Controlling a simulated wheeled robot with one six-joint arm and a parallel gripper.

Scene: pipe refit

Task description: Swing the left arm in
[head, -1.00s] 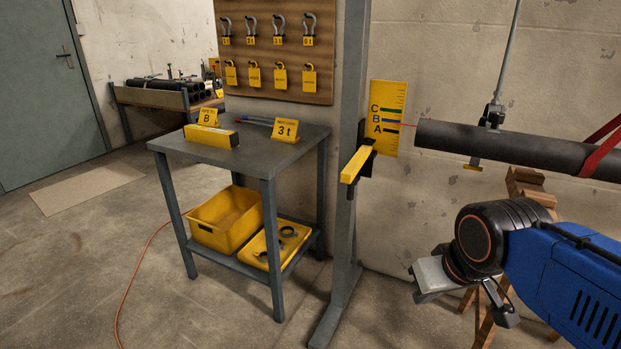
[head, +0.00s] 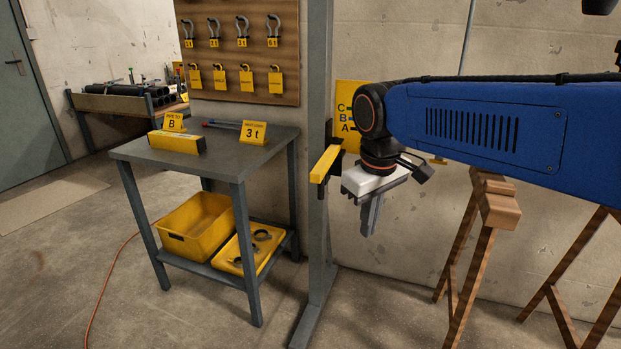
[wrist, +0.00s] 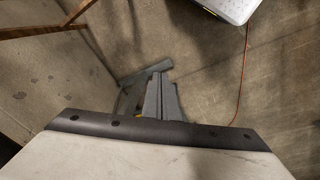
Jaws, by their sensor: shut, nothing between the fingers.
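A yellow arm (head: 325,163) sticks out from a black bracket on the grey upright post (head: 319,215), pointing toward me and a little left. My gripper (head: 369,222) hangs fingers down just right of the yellow arm, with a small gap in the head view; whether they touch in depth I cannot tell. Its fingers are shut and empty. The shut fingers also show in the wrist view (wrist: 162,97), with the post's grey foot (wrist: 135,76) below. My blue arm link hides the dark pipe and part of the yellow A-B-C plate (head: 347,96) behind.
A grey table (head: 222,150) with a yellow block, signs and a lower yellow bin (head: 194,224) stands left of the post. Wooden trestles (head: 497,205) stand to the right. A shackle board (head: 240,50) hangs behind. Floor in front is open.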

